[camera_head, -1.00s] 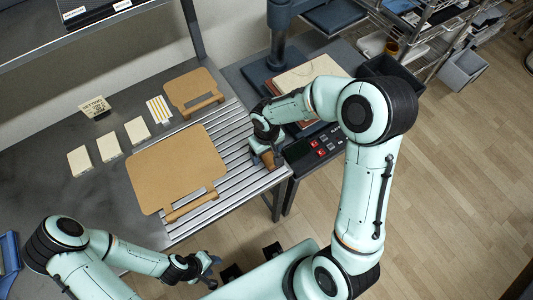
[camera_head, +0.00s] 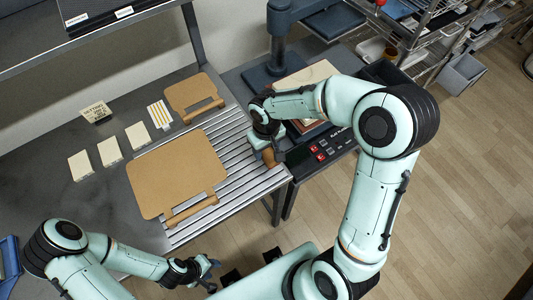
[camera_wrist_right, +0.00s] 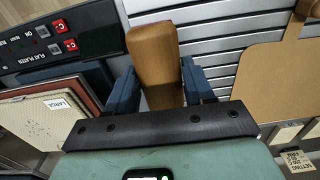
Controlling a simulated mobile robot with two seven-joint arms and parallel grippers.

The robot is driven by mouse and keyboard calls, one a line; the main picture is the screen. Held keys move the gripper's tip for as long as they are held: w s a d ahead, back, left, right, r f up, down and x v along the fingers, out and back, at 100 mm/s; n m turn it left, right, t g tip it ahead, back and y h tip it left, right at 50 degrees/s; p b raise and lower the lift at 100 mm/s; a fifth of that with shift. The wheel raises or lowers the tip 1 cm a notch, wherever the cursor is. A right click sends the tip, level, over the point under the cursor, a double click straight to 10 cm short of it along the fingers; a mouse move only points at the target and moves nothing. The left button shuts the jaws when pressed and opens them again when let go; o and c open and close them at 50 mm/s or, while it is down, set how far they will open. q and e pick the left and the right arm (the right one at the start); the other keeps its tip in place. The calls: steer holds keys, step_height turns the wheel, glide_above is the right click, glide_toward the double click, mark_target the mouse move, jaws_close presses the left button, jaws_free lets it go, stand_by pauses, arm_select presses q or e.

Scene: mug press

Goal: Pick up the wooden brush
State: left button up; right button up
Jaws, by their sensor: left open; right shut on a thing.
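The wooden brush (camera_wrist_right: 157,62) is a brown wooden block in the right wrist view, between the blue fingers of my right gripper (camera_wrist_right: 163,88). My right gripper is shut on it, above the right edge of the slatted metal surface. In the head view the brush (camera_head: 269,157) shows just below my right gripper (camera_head: 266,146), partly hidden by it. I cannot tell whether the brush touches the slats. My left gripper (camera_head: 210,272) is open and empty, off the table's front edge.
A large tan board (camera_head: 175,170) and a smaller one (camera_head: 194,94) lie on the table. A control panel with red switches (camera_head: 320,152) and a press (camera_head: 278,65) stand right.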

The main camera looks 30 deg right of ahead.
arm_select(q)
steer(key=shift+w+r+p, duration=0.7)
steer(key=shift+w+r, duration=0.1)
steer(key=shift+r, duration=0.15)
arm_select(e)
step_height(320, 180, up, 15)
steer(key=shift+f, duration=0.15)
